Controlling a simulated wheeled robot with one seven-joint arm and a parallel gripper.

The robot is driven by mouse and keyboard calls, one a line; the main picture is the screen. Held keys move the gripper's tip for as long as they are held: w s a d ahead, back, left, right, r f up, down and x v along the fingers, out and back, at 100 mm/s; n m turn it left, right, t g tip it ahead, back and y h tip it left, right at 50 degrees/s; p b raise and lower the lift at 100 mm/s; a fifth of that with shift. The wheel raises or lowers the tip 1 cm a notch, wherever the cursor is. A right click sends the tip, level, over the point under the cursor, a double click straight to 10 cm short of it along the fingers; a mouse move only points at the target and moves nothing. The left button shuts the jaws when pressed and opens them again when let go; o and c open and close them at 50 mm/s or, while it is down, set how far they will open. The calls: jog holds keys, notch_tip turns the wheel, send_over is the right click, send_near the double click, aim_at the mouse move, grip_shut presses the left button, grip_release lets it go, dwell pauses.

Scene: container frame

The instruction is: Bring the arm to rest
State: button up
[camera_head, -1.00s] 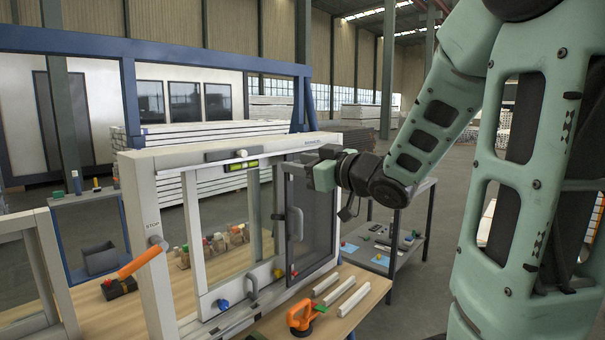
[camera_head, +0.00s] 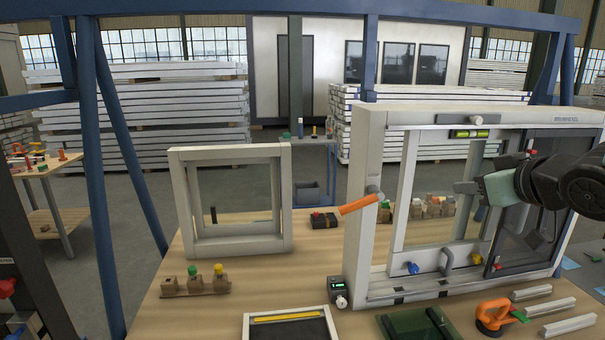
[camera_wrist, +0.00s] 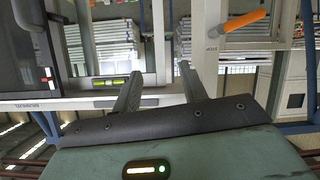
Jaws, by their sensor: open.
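My arm enters the head view from the right edge, with dark wrist joints and a pale green gripper body. My gripper (camera_head: 460,187) is in front of the large white window frame (camera_head: 368,175), over its middle opening and left of the dark sliding sash (camera_head: 520,235). In the wrist view my gripper (camera_wrist: 158,80) shows two grey fingers spread well apart with nothing between them. I cannot tell how far the fingertips are from the frame. Most of the arm is outside the head view.
A wooden bench (camera_head: 260,255) holds a smaller white frame (camera_head: 183,205), an orange-handled tool (camera_head: 358,204), an orange suction lifter (camera_head: 492,315) and white profiles (camera_head: 570,325). A spirit level (camera_head: 470,133) sits at the large frame's top.

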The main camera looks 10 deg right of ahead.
jog(key=s+a+f+n+g+y, duration=0.1)
jog(key=s+a+f+g, duration=0.3)
jog(key=a+f, duration=0.5)
jog(key=s+a+f+n+g, duration=0.2)
jog(key=s+a+g, duration=0.2)
jog(key=s+a, duration=0.3)
jog(key=s+a+f+n+g, duration=0.2)
jog(key=s+a+g, duration=0.3)
jog(key=s, duration=0.9)
jog(key=shift+a+f+h, duration=0.3)
jog(key=shift+a+h, duration=0.1)
jog(key=shift+a, duration=0.65)
